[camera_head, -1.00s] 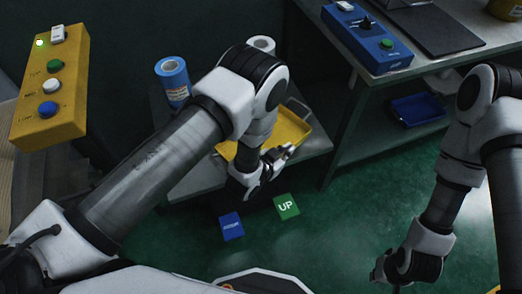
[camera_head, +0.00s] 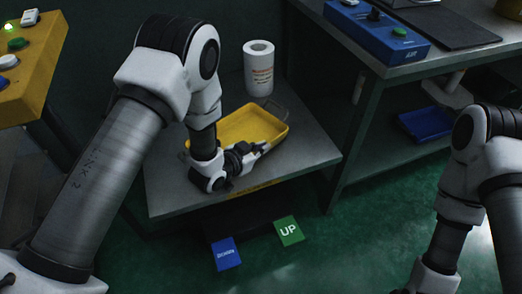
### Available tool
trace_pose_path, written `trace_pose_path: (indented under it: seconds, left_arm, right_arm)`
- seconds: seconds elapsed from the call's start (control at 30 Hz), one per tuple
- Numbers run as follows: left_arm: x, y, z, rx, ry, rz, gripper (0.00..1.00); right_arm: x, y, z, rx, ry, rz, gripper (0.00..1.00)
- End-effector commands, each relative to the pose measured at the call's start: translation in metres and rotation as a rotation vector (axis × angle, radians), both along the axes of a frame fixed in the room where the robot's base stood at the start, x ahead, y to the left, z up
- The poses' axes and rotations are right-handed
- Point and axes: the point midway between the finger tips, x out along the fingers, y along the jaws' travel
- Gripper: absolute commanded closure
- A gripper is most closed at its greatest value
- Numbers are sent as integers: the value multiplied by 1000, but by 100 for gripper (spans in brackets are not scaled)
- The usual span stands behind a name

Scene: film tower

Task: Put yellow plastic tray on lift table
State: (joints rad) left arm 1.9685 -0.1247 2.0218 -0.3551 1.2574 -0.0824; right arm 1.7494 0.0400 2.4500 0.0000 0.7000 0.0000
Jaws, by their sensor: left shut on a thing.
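The yellow plastic tray (camera_head: 252,122) is a shallow tray with a thin grey handle at its far side. It appears to lie level on the lift table (camera_head: 308,152), a grey-topped table; whether it touches the top is hard to tell. My left gripper (camera_head: 254,153) is at the tray's near edge, low over the tabletop, and is shut on the tray. The exact grip is partly hidden by the gripper itself. My right arm comes in at the lower right; its gripper is outside the picture.
A white roll (camera_head: 258,68) stands at the table's back. A green UP pedal (camera_head: 289,231) and a blue pedal (camera_head: 226,254) are on the floor in front. A blue control box (camera_head: 376,33) sits on the right bench. A yellow button box (camera_head: 32,65) is at upper left.

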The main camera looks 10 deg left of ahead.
Motion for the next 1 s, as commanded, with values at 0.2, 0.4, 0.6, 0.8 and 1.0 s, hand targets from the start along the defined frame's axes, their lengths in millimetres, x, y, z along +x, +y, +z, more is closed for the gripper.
trace_pose_path:
  seconds: [0.2,0.4,0.6,0.8,1.0]
  left_arm:
    - [1,0,2,0,-5,0,100]
    - [1,0,-5,0,-5,0,100]
    - [0,0,-12,0,-2,0,100]
    - [-2,0,-15,1,4,-1,69]
    - [-2,-1,-17,1,8,-1,69]
  right_arm:
    - [0,0,0,0,-1,0,100]
    - [0,0,-3,0,-1,0,100]
    - [0,0,-7,0,-1,0,100]
    - [0,0,-7,0,-1,0,100]
    - [0,0,-8,0,-1,0,100]
